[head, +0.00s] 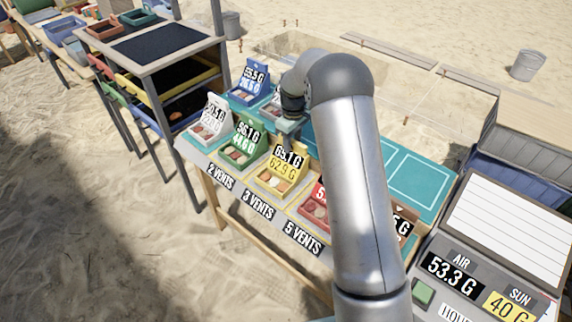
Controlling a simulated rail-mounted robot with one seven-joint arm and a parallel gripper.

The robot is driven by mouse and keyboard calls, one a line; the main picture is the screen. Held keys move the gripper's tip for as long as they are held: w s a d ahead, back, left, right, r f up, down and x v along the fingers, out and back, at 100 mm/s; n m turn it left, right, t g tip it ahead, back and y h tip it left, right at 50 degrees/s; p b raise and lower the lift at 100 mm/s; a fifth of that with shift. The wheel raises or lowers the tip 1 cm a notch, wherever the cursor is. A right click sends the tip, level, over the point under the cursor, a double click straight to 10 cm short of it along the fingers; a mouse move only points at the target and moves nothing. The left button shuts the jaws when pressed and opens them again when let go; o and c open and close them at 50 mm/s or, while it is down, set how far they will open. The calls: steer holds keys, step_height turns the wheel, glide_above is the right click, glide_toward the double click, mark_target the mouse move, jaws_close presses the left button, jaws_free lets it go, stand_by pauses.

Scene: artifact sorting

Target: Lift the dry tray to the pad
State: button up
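Several small trays with weight cards stand on a table. A white tray (209,133), a green tray (236,156) reading 96.1 G and 44.6 G, a yellow tray (273,182) reading 65.1 G and 62.9 G, and a partly hidden red tray (315,208) form the front row. A blue tray (243,95) stands behind. No tray is marked dry in words. A teal surface with white-outlined squares (420,178), perhaps the pad, lies right of my arm. My gripper (289,132) points down just behind the yellow tray's card; its fingers are too small and partly hidden to read.
Signs for 2, 3 and 5 vents (258,205) line the table's front edge. A console (480,270) with air and sun readings stands at front right. A shelf rack (165,75) stands at left. My arm hides the table's middle.

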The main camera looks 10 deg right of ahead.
steer(key=shift+f, duration=0.15)
jaws_close()
